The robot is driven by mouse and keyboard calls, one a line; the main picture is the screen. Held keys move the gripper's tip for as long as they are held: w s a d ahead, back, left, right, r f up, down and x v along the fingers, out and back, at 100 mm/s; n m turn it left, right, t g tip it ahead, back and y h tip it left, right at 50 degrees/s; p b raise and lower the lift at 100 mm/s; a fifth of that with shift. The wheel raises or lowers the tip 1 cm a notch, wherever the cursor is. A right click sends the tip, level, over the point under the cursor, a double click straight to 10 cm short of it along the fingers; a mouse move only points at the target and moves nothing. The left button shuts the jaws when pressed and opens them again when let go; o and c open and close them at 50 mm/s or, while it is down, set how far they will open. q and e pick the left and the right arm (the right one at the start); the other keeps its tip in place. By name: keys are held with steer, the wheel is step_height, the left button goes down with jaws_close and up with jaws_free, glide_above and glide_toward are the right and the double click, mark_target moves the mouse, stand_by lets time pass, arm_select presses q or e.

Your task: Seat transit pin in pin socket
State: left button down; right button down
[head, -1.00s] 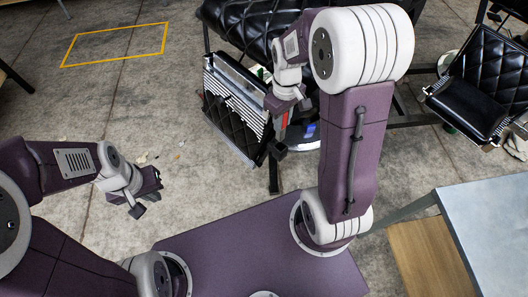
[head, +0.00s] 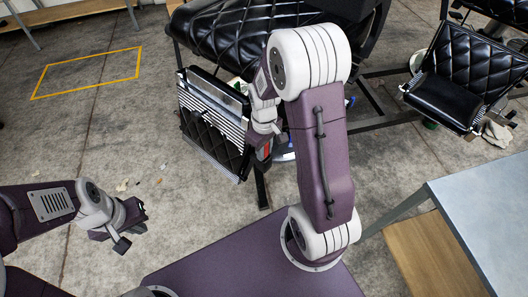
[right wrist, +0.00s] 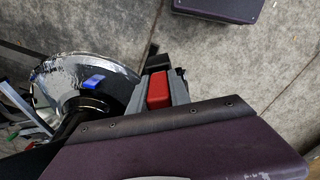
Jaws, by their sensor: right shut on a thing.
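My right gripper (right wrist: 157,90) is shut on a red block-like part, which I take to be the transit pin (right wrist: 157,91). The red part shows between the grey fingers in the right wrist view, and a sliver of it shows in the head view (head: 267,152). There my right gripper is just right of the black footrest, low beside the barber chair. The pin's lower part is hidden, and I cannot make out the pin socket. My left gripper (head: 129,237) is open and empty over the floor at the lower left.
The black quilted footrest (head: 212,135) hangs close left of my right gripper. A round chrome base (right wrist: 65,75) with a blue part (right wrist: 93,82) lies left of it in the wrist view. A grey table (head: 480,215) stands at right. The floor at left is mostly clear.

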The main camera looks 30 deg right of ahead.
steer(key=shift+r, duration=0.15)
steer(key=c, duration=1.2)
jaws_free()
step_height(320, 180, up, 12)
steer(key=p, duration=0.4)
steer(key=s+a+f+m+t, duration=0.1)
steer(key=s+a+f+m, duration=0.2)
steer(key=s, duration=0.5)
steer(key=shift+s+a+f+m, duration=0.2)
steer(key=shift+a+f+m, duration=0.1)
steer(key=shift+a+m, duration=0.65)
